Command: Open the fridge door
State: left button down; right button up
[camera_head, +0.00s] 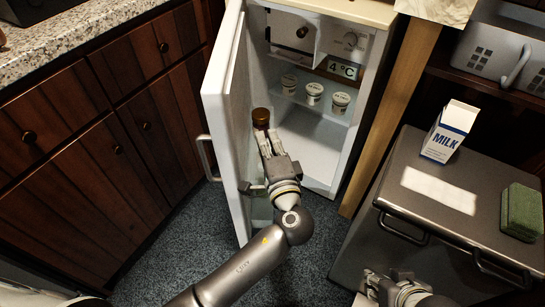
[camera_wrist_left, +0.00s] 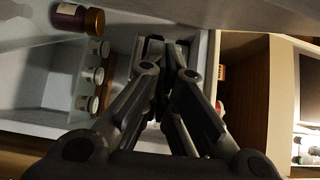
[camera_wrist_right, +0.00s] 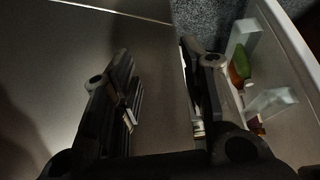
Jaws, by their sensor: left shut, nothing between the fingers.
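The white fridge (camera_head: 380,50) stands open. Its door (camera_head: 226,110) is swung out to the left, with the handle (camera_head: 207,158) on its outer face. My left gripper (camera_head: 264,140) is shut and empty, between the door's inner side and the fridge interior. Its closed fingers also show in the left wrist view (camera_wrist_left: 165,55). A jar with a brown lid (camera_head: 261,117) shows just beyond its fingertips; I cannot tell if they touch. My right gripper (camera_head: 382,280) is open and empty, low in front of the grey cabinet. Its fingers stand apart in the right wrist view (camera_wrist_right: 160,85).
Small white cups (camera_head: 313,92) stand on a fridge shelf. Door shelves hold a bottle (camera_wrist_right: 241,62). A milk carton (camera_head: 449,132) and a green sponge (camera_head: 521,212) sit on the grey cabinet (camera_head: 405,160) at right. Wooden cabinets (camera_head: 75,150) stand left. Carpet is clear below the door.

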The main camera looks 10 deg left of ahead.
aim_at(199, 146)
pick_arm(q)
jog(key=shift+a, duration=2.15)
pick_arm(e)
jog(key=shift+w+a+r+t, duration=0.2)
jog(key=shift+w+r+t, duration=0.1)
jog(key=shift+w, duration=0.35)
pick_arm(q)
jog(key=shift+s+a, duration=0.1)
jog(key=shift+a, duration=0.05)
pick_arm(e)
jog(key=shift+s, duration=0.1)
